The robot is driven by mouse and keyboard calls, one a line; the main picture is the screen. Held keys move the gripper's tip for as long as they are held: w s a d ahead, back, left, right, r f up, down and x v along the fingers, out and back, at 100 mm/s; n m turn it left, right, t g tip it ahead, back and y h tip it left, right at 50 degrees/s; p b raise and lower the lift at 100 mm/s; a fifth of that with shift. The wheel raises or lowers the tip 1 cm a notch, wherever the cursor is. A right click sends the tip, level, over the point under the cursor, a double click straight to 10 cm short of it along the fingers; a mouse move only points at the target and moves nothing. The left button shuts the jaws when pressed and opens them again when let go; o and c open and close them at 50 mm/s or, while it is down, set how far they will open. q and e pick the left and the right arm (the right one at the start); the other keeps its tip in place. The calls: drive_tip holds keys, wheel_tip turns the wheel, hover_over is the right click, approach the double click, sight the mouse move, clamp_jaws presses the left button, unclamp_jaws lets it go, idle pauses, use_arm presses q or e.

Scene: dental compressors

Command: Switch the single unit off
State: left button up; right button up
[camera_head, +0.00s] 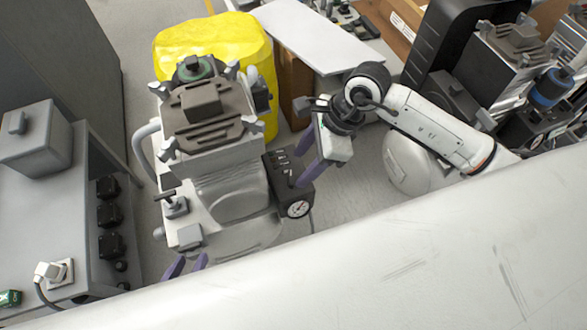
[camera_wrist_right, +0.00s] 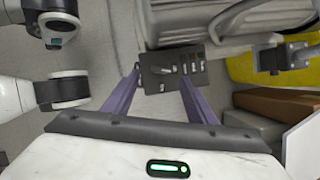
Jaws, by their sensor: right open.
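The single unit (camera_head: 225,190) is a pale compressor with a brown-grey motor top, standing left of centre in the head view. Its black control box (camera_head: 281,176) is on its right side, with small switches and a round gauge (camera_head: 299,209). In the right wrist view the control box (camera_wrist_right: 160,86) lies between and just beyond the fingertips. My right gripper (camera_head: 299,170) is open and empty, its purple fingers at the box; contact cannot be told. It also shows in the wrist view (camera_wrist_right: 161,76). My left gripper (camera_head: 187,264) shows two parted purple fingertips below the unit; the rest is hidden.
A grey bench (camera_head: 40,190) with a plugged socket (camera_head: 55,272) stands at the left. A yellow covered object (camera_head: 250,50) and a white board (camera_head: 310,35) are behind the unit. Another compressor (camera_head: 500,65) stands at the right. Bare floor shows right of the box.

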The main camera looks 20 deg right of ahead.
sight(291, 177)
drive_tip(key=x, duration=0.5)
drive_tip(key=shift+a+f+b, duration=0.1)
drive_tip(key=shift+f+b, duration=0.05)
drive_tip(key=shift+b, duration=0.25)
use_arm(q)
drive_tip(key=shift+d+f, duration=0.1)
drive_tip(key=shift+f, duration=0.1)
use_arm(e)
drive_tip(key=c, duration=1.1)
drive_tip(key=shift+w+f+n+g+b, duration=0.2)
drive_tip(key=shift+n+g+b, duration=0.2)
drive_tip(key=shift+n+b, duration=0.65)
drive_tip(key=shift+r+n+b, duration=0.1)
drive_tip(key=shift+n+b, duration=0.45)
drive_tip(key=shift+r+g, duration=0.15)
drive_tip(key=shift+g, duration=0.15)
use_arm(q)
drive_tip(key=shift+d+f, duration=0.35)
drive_tip(key=shift+f, duration=0.3)
drive_tip(key=shift+w, duration=0.15)
